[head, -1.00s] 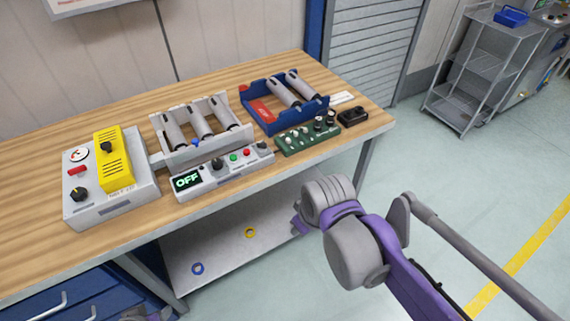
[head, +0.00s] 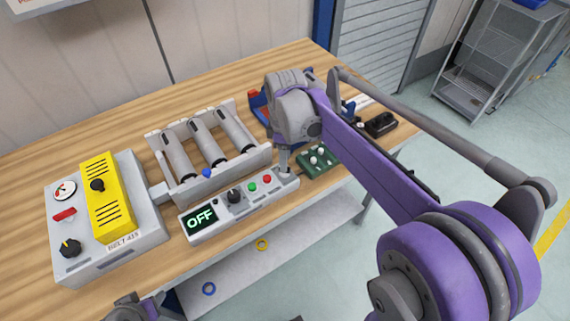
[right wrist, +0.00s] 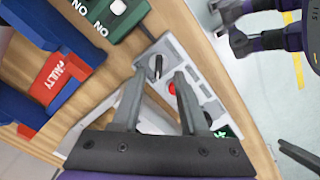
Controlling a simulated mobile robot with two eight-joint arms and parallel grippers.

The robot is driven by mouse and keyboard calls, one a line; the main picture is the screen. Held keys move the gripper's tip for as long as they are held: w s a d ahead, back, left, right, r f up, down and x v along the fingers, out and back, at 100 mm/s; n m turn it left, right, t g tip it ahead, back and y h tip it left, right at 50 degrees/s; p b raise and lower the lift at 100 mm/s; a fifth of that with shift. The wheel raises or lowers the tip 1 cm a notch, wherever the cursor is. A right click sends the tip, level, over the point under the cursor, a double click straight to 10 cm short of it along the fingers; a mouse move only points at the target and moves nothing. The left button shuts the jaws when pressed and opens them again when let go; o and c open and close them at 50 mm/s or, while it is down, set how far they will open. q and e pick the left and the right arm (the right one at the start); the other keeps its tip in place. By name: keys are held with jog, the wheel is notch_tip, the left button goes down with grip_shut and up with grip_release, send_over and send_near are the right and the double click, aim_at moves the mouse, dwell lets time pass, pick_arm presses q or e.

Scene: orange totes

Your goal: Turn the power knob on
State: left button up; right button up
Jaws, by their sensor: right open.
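A light grey control panel (head: 190,236) lies along the table's front edge. Its display (head: 201,218) reads OFF. A dark knob (head: 235,195), a green button (head: 252,187) and a red button (head: 267,179) sit along it. Another knob (right wrist: 158,66) at its far end shows in the right wrist view; no label tells which knob is power. My right gripper (right wrist: 159,78) is open, its fingers pointing down over this end knob and spread to either side of it. Contact cannot be told. Of my left arm (head: 137,306) only a piece shows at the bottom edge.
A grey box with a yellow cover (head: 110,205) stands left. A grey rack with rollers (head: 207,147) is behind the panel. A blue tray marked FAULTY (right wrist: 40,95) and a black box (head: 381,124) are nearby.

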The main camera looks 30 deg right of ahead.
jog(key=shift+w+f, duration=0.1)
jog(key=shift+f, duration=1.5)
grip_shut()
